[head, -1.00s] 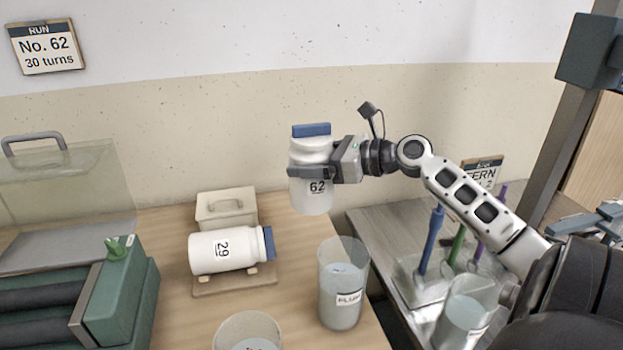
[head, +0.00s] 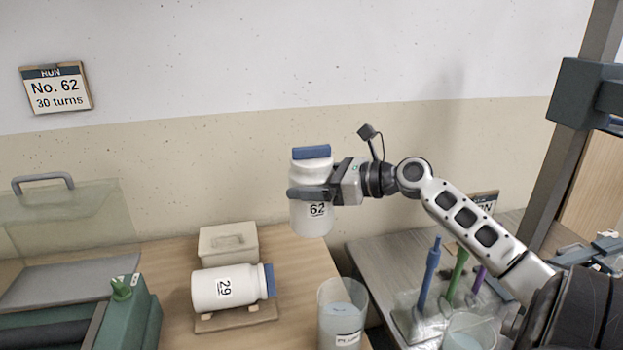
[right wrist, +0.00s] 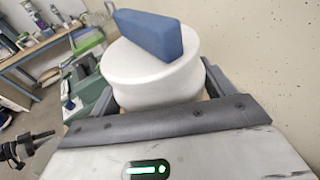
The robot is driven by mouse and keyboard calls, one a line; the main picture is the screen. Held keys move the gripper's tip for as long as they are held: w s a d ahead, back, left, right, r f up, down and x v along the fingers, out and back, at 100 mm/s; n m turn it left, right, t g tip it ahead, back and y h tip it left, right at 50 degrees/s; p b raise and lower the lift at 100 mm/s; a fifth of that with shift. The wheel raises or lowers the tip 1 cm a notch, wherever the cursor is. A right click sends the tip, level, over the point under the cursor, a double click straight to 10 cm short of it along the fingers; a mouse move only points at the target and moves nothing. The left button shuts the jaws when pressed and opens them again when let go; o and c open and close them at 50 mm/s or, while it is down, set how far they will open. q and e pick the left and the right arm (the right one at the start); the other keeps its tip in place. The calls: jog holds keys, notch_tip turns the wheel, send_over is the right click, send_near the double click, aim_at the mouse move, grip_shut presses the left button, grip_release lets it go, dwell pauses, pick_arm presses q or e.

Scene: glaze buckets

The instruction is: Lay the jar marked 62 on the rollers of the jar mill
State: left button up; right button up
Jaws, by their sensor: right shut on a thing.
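The white jar marked 62 (head: 311,217) with a blue bar on its lid is upright in the air above the table's right side. My right gripper (head: 318,193) is shut around its body; the jar also shows in the right wrist view (right wrist: 155,75). The jar mill (head: 120,310) is green, at the lower left, with a green knob and a dark roller (head: 45,334) partly cut off by the frame. No jar shows on the visible part of the roller. A raised clear cover (head: 75,220) with a grey handle stands behind it.
A white jar marked 29 (head: 215,291) lies on a wooden cradle (head: 235,321) between mill and held jar. A lidded beige box (head: 228,244) stands behind it. A clear bucket (head: 342,318) stands at the table's right edge. A wall sign (head: 57,88) reads No. 62, 30 turns.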

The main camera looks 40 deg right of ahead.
aim_at(312, 158)
jog(key=shift+r+p, duration=0.8)
jog(key=shift+r, duration=1.25)
